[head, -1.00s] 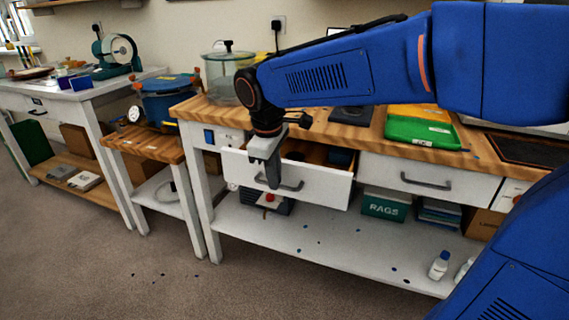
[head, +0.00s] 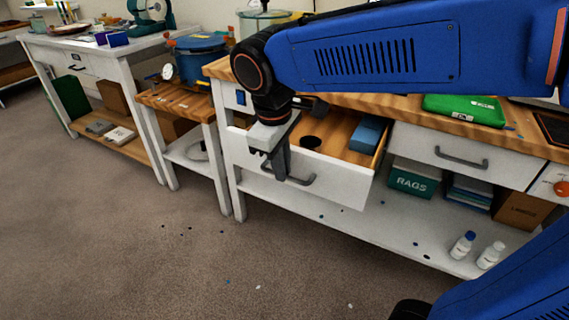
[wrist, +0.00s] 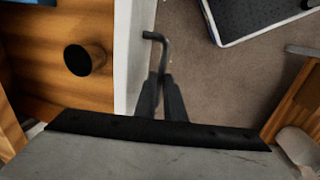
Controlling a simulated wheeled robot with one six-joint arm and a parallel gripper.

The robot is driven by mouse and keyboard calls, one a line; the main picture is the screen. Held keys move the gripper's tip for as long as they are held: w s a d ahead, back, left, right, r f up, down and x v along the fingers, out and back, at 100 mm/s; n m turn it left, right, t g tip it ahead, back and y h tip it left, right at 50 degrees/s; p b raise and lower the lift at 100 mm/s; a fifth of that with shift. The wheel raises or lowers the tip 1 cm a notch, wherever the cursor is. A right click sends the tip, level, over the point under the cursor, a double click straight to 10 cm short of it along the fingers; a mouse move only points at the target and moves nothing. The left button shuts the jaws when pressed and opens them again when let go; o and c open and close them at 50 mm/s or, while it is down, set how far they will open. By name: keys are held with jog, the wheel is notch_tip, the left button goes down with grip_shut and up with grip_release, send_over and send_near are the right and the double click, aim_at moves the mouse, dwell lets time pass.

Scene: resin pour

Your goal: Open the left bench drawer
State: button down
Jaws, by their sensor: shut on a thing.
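The left bench drawer (head: 336,179) is white with a wooden interior and stands well out from the bench. Its dark bar handle (head: 303,181) is on the front, and part of it shows in the wrist view (wrist: 153,37). My gripper (head: 276,176) is shut on the handle, with its fingers (wrist: 163,85) pointing at the bar. Inside the drawer are a blue box (head: 368,135) and a dark round thing (head: 311,142). The round thing also shows in the wrist view (wrist: 84,60). My arm hides part of the drawer's left side.
A closed drawer (head: 459,155) is to the right. The lower shelf holds a green RAGS box (head: 414,180) and two white bottles (head: 476,249). A small wooden stand (head: 178,103) is to the left.

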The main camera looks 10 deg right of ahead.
jog(key=shift+r, duration=0.1)
jog(key=c, duration=2.1)
grip_release()
jog(key=s+r, duration=0.1)
jog(key=r, duration=0.4)
jog(key=a+r, duration=0.1)
jog(key=r, duration=0.5)
jog(key=s+a+r, duration=0.1)
jog(key=r, duration=0.5)
jog(key=shift+s, duration=0.3)
